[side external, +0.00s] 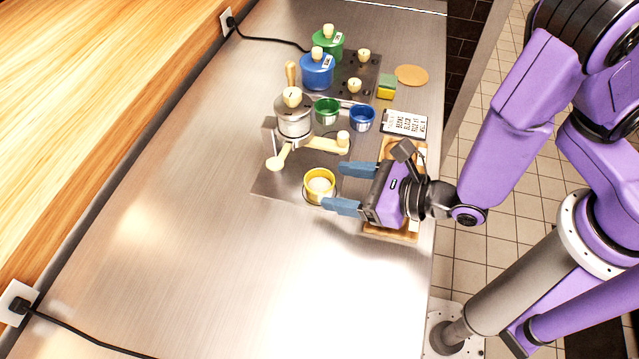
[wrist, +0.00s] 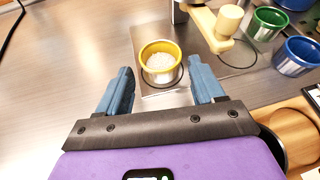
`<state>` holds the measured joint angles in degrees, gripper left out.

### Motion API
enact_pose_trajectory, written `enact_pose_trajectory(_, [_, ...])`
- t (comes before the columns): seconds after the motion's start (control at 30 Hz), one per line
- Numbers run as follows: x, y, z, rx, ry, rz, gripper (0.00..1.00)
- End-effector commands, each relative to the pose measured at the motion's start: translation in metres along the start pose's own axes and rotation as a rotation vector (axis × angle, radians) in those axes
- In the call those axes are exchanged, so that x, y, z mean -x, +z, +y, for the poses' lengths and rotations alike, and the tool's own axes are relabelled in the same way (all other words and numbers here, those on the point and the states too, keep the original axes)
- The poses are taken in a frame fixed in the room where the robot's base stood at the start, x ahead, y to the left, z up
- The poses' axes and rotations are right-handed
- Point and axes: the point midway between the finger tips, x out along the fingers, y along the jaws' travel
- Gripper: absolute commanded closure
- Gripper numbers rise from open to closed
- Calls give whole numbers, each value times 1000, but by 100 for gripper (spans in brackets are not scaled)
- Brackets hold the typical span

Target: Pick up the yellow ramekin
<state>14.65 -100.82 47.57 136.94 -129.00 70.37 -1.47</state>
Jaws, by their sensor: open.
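The yellow ramekin (side external: 319,186) stands upright on a grey metal plate on the counter and holds something white. In the wrist view the yellow ramekin (wrist: 160,63) sits ahead of the fingers, roughly midway between their lines. My gripper (side external: 346,188) is open, with its two blue fingers pointing at the ramekin from the right. In the side view the lower fingertip is close to the ramekin's right side; I cannot tell if it touches. In the wrist view my gripper (wrist: 157,82) has nothing between its fingers.
A metal press with cream handles (side external: 294,118) stands behind the ramekin. A green cup (side external: 327,111) and a blue cup (side external: 362,118) are beyond it. Blue and green pots (side external: 317,72) stand on a dark hob. A wooden board (side external: 408,231) lies under my wrist.

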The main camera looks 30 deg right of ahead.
Motion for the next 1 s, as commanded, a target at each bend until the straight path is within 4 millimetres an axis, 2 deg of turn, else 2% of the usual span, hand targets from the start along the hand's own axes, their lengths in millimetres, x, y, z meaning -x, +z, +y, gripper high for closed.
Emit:
enact_pose_trajectory(0.1, [-20, 0, -2, -2, -4, 0, 32])
enact_pose_trajectory(0.23, [-34, 0, -1, 0, -3, 0, 32])
enact_pose_trajectory(0.57, [-39, 0, -1, 0, -1, 0, 32])
enact_pose_trajectory(0.7, [-39, 0, -1, 0, -1, 0, 77])
enact_pose_trajectory(0.77, [-39, 0, -1, 0, -1, -1, 77])
enact_pose_trajectory(0.8, [-39, 0, 0, 0, -1, -1, 82])
enact_pose_trajectory(1.0, [-39, 1, 0, 0, -1, -1, 82])
